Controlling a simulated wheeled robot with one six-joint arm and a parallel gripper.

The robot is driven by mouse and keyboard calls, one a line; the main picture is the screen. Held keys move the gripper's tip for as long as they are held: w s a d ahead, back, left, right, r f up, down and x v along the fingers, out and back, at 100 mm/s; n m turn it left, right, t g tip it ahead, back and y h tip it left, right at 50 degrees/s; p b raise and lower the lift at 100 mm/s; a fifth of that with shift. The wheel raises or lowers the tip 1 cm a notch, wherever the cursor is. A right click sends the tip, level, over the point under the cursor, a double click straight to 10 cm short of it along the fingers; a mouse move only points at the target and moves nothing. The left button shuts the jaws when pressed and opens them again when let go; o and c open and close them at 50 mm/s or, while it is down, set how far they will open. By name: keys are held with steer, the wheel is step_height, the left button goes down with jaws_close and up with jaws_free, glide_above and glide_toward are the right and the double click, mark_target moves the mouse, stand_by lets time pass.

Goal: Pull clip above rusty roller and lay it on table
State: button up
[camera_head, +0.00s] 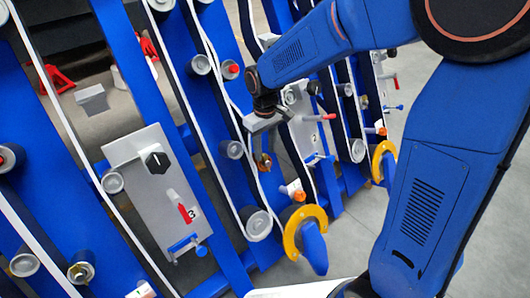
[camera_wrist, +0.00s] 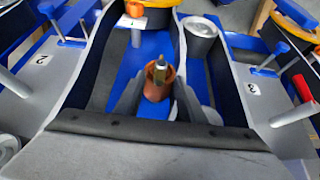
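The rusty roller (camera_wrist: 157,88) is a copper-brown piece on the blue chassis, near the middle of the wrist view. A small pale, brassy pin-like part (camera_wrist: 160,66) stands at its top; I cannot tell for sure that it is the clip. In the head view the brownish roller (camera_head: 264,163) shows just below my gripper (camera_head: 262,128). In the wrist view my gripper (camera_wrist: 159,100) has its two grey fingers apart, one on each side of the roller, with nothing clearly held. Whether the fingers touch anything cannot be told. No table is clearly seen.
Blue beams with white belts and grey rollers (camera_head: 257,223) surround the spot. A grey plate marked 3 (camera_head: 160,190) stands to the left. A yellow ring guard (camera_head: 303,222) is below right. In the wrist view, grey plates with rods (camera_wrist: 280,100) flank the gripper closely.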

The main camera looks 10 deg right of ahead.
steer(key=shift+f, duration=0.85)
jaws_close()
steer(key=shift+w+a+r, duration=0.35)
steer(key=shift+w+r, duration=0.15)
steer(key=shift+r, duration=0.55)
steer(key=shift+w+a+r, duration=0.3)
steer(key=shift+w+r, duration=0.2)
steer(key=shift+r, duration=0.5)
steer(key=shift+w+a+r, duration=0.35)
steer(key=shift+w+r, duration=0.15)
steer(key=shift+r, duration=0.55)
